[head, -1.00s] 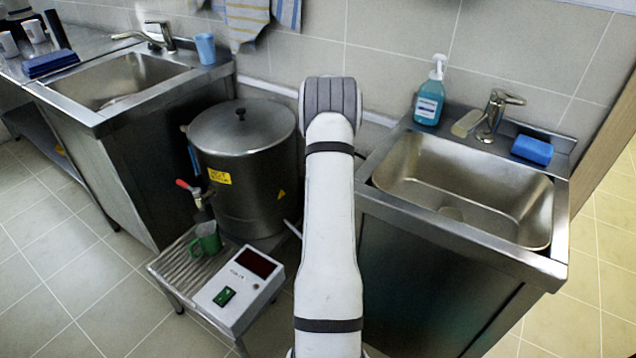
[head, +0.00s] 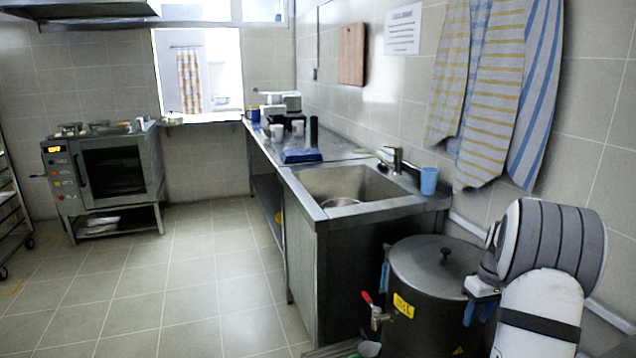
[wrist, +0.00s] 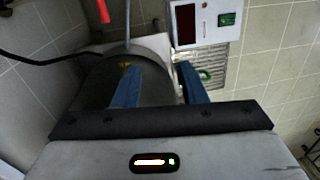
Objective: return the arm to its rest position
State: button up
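My arm (head: 540,300) shows at the right edge of the head view, bent in front of the stockpot (head: 432,265). My gripper (head: 478,312) hangs beside the pot's right side, partly hidden by the arm. In the wrist view my gripper (wrist: 156,66) has its two blue fingers apart, with nothing held between them. The grey pot lies beyond the fingers in that view. A green mug (wrist: 205,75) is partly hidden behind the right finger, on the drip tray (wrist: 216,76).
The pot's red-handled tap (head: 372,306) points left. A control box (wrist: 202,22) with a green switch is beside the tray. A sink counter (head: 345,195) with a blue cup (head: 429,181) stands behind the pot. An oven (head: 108,170) is at far left; the tiled floor between is clear.

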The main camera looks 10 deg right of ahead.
jog(key=s+a+r+t+h+p, duration=0.1)
jog(key=s+a+r+p, duration=0.25)
jog(key=a+r, duration=0.55)
jog(key=s+a+r+p, duration=0.2)
jog(key=s+a+r, duration=0.2)
jog(key=a+r, duration=0.5)
jog(key=s+a+r+m+t+p, duration=0.1)
jog(key=s+a+r+p, duration=0.1)
jog(key=s+a, duration=0.4)
jog(key=s+a+r+p, duration=0.1)
jog(key=s+a+p, duration=0.2)
jog(key=s+a, duration=0.3)
jog(key=s, duration=0.3)
jog(key=shift+a+r+m+t, duration=0.25)
jog(key=shift+r+m+t, duration=0.15)
jog(key=shift+d, duration=0.1)
